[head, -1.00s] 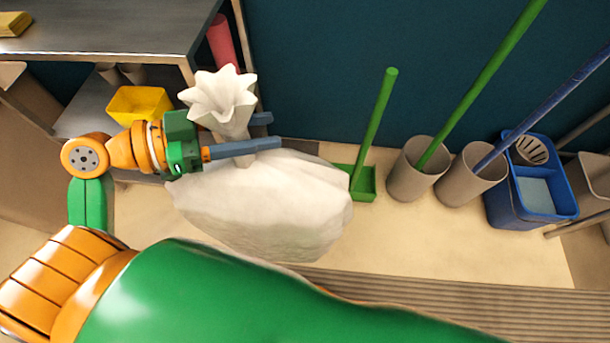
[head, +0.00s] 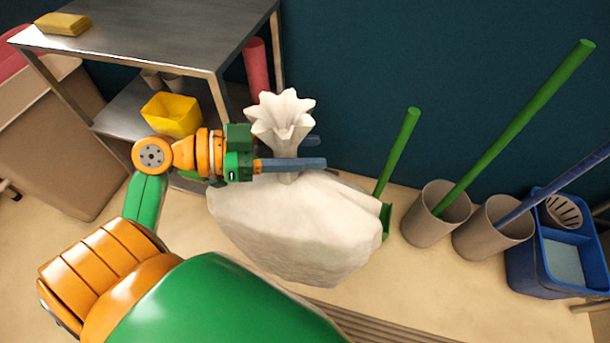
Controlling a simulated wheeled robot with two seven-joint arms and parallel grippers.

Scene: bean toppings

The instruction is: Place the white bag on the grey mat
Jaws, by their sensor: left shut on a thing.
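The white bag (head: 300,225) is a full sack with a gathered, frilled neck, in the middle of the head view. My left gripper (head: 305,164) is shut around its neck, and the bag hangs upright from it. The bag hides part of the floor and wall behind it. A ridged grey mat (head: 372,330) shows in part on the floor at the bottom, right of my green arm, which hides the rest. The bag is above and behind the mat's visible part in the picture. My right gripper is not in view.
A steel table (head: 165,35) with a lower shelf and yellow bin (head: 172,115) stands at the left. Grey cylinders (head: 436,215) with poles, a green dustpan (head: 386,218) and a blue bucket (head: 550,275) line the wall at right. Pale floor lies between.

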